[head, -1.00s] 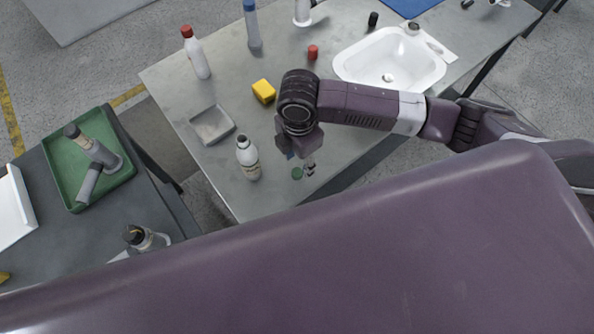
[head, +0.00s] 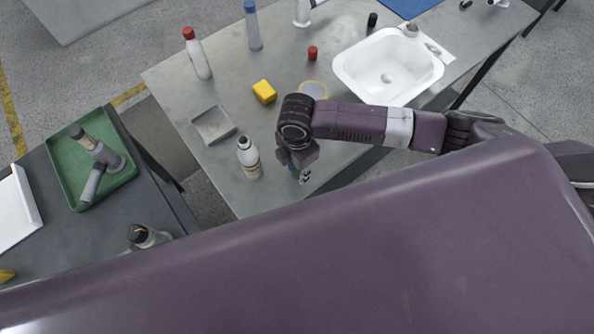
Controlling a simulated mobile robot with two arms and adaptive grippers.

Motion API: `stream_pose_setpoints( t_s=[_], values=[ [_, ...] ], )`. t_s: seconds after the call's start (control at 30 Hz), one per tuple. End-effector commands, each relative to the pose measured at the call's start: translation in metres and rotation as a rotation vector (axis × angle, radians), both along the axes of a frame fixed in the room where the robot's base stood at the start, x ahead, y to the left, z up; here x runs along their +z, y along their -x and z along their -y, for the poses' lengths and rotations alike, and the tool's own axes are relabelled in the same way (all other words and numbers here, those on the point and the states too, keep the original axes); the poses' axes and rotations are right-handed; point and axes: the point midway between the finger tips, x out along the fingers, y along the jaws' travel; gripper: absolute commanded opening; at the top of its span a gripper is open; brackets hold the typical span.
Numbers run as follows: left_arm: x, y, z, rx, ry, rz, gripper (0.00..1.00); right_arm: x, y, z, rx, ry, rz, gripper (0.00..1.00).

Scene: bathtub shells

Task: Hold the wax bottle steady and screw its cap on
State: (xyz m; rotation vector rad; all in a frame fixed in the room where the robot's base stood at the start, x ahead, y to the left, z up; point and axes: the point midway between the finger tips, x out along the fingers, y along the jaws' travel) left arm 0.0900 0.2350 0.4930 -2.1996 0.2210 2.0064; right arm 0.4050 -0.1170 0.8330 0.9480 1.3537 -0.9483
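A white bottle with a label (head: 249,160), which I take for the wax bottle, stands upright near the front of the metal table. No coloured cap shows on its neck. My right gripper (head: 302,176) points down just right of the bottle, apart from it, low over the tabletop. A little green, seemingly the small green cap, shows by its fingertips. The gripper hides most of it, and I cannot tell whether the fingers are closed on it. My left gripper is not in view.
On the table are a grey tray (head: 199,121), a yellow block (head: 264,91), a red cap (head: 312,53), a red-capped bottle (head: 199,60), a blue-capped bottle (head: 253,30) and a white basin (head: 350,76). A green tray (head: 62,170) lies on the left table.

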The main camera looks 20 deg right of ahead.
Motion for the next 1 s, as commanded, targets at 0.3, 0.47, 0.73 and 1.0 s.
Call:
stream_pose_setpoints(
  t_s=[0.3, 0.47, 0.73, 1.0],
  values=[
    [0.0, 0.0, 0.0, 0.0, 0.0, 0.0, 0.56, 0.0, 0.0, 0.0, 0.0, 0.0, 0.0, 0.14],
    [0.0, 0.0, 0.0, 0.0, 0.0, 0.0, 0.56, 0.002, 0.0, 0.0, 0.0, 0.0, 0.0, 0.14],
    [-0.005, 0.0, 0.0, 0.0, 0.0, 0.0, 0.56, 0.027, -0.002, 0.0, 0.001, -0.002, 0.006, 0.14],
    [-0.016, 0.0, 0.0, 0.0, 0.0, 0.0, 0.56, 0.104, -0.003, -0.001, 0.002, -0.003, 0.008, 0.14]
  ],
)
